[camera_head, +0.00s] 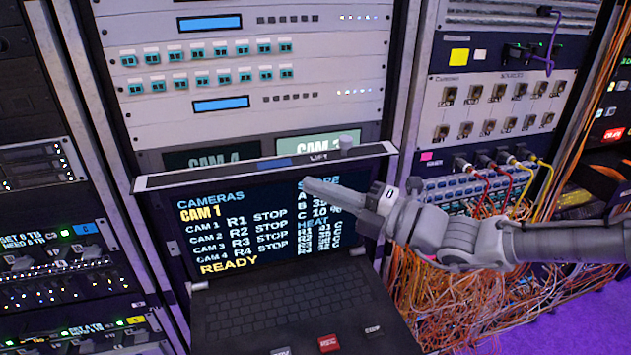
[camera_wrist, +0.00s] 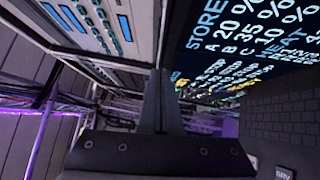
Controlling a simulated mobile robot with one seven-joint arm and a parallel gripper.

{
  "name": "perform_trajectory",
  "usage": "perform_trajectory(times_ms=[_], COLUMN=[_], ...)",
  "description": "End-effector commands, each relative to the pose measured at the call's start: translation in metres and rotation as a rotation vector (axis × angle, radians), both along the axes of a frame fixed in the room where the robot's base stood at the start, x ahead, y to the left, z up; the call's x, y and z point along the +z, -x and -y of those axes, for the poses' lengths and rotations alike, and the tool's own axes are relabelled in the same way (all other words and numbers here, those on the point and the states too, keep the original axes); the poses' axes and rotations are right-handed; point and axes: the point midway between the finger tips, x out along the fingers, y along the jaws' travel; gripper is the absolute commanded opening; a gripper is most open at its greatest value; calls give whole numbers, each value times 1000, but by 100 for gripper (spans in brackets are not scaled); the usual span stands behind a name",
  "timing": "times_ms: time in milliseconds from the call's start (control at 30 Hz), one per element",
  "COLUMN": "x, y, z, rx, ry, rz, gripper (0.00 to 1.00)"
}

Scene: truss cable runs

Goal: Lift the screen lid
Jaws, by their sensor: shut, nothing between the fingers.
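The screen lid (camera_head: 265,250) stands up from the rear of the keyboard deck. Its dark face shows camera text and READY. In the wrist view the shut fingers (camera_wrist: 160,95) point past the lit screen (camera_wrist: 250,35).
The keyboard deck (camera_head: 290,305) extends forward with red and dark keys. Two monitors, CAM 4 (camera_head: 212,157) and another (camera_head: 318,146), sit behind the strip. A right-hand rack carries a patch panel (camera_head: 480,188) with colored cables and a tangle of orange cables (camera_head: 450,300).

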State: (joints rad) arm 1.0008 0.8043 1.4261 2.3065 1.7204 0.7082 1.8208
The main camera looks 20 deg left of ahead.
Motion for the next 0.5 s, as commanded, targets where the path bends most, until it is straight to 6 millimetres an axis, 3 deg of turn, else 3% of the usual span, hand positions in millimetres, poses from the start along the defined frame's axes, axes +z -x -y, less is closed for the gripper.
perform_trajectory(times_ms=[200, 500], x=[4, 4], y=[-21, -27], z=[-12, -14], rx=[-2, -3], ry=[-2, -1], rz=[0, -1], gripper=[0, 0])
